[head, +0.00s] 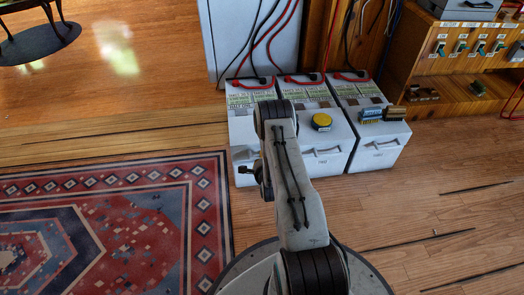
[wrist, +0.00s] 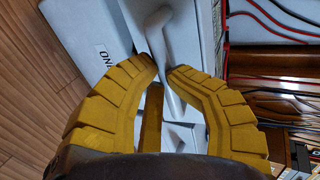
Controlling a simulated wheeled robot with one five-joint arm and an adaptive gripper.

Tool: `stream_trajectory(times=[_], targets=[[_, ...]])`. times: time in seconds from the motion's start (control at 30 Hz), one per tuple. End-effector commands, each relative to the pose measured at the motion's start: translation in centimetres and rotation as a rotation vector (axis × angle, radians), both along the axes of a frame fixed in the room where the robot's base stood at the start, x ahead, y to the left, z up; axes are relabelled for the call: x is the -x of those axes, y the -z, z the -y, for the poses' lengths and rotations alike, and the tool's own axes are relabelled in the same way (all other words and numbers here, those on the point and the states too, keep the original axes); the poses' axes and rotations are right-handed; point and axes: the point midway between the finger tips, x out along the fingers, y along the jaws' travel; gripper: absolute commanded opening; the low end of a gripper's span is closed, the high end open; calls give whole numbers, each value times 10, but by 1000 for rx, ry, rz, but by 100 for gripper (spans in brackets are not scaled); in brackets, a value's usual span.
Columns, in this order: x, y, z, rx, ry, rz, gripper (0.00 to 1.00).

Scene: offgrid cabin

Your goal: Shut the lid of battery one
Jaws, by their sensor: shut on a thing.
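Battery one (head: 242,128) is the leftmost of three white boxes in the head view, with a printed label and a red cable on its top. My arm covers much of its front and right side, so I cannot tell how its lid stands. In the wrist view, a white panel (wrist: 85,38) marked "ONE" lies at the upper left. My yellow gripper (wrist: 167,72) is shut on the pale grey handle (wrist: 158,20) beside it, one finger on each side. My fingers are hidden behind the arm in the head view.
The right battery (head: 376,150) bears small blue and brown blocks. A grey cabinet (head: 235,40) stands behind. A wooden shelf (head: 450,95) is at right, a patterned rug (head: 130,220) at left. Open floor lies right.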

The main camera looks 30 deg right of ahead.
Motion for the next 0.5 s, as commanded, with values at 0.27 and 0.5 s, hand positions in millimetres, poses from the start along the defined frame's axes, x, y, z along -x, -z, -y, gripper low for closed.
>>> stream_trajectory(times=[0.27, 0.5], targets=[[-4, 28, 4, 66, 4, 137, 0], [-6, 31, 6, 82, 4, 171, 0]])
